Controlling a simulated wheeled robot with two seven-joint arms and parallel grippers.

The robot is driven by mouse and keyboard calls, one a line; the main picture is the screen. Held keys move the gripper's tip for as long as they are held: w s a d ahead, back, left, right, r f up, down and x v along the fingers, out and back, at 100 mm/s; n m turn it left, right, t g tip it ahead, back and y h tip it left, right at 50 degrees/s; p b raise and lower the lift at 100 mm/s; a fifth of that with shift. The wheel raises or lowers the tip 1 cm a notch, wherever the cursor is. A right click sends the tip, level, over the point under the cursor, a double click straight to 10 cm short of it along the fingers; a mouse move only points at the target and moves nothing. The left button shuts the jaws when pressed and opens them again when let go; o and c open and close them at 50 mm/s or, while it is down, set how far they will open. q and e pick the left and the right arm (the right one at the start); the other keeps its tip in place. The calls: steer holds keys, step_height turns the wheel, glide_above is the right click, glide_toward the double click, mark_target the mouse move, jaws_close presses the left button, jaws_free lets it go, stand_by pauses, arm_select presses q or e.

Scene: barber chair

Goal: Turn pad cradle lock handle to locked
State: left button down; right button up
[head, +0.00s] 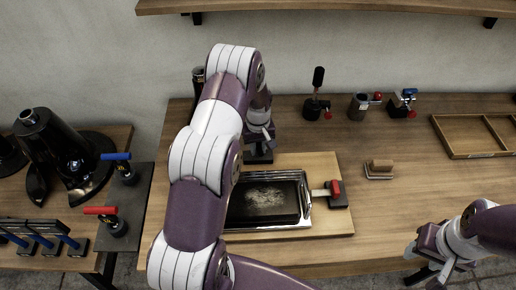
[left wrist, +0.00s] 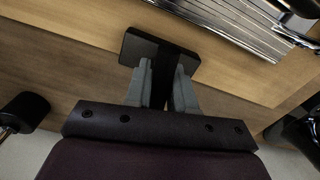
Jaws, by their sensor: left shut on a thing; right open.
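The pad cradle, a chrome-rimmed tray (head: 309,212) with a worn dark pad (head: 265,198), lies on a light wooden board (head: 330,228). A red handle (head: 336,187) on a black block sits at the cradle's right side, joined to it by a pale strip. My left gripper (head: 259,148) is at the cradle's far edge. In the left wrist view it (left wrist: 163,88) is shut on the upright part of a black flat-ended piece (left wrist: 150,50); whether this is a handle I cannot tell. My right gripper (head: 420,262) is open and empty at the lower right. My left arm hides the cradle's left side.
A small wooden-topped block (head: 379,168) stands right of the board. Black and metal fittings with red and blue knobs (head: 403,103) stand at the back. A divided wooden tray (head: 465,150) is far right. A side table (head: 125,190) with clamps is left.

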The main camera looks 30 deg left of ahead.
arm_select(q)
steer(key=c, duration=1)
jaws_free()
steer(key=shift+r, duration=0.4)
step_height(320, 180, up, 12)
steer(key=b, duration=0.2)
steer(key=shift+b, duration=0.4)
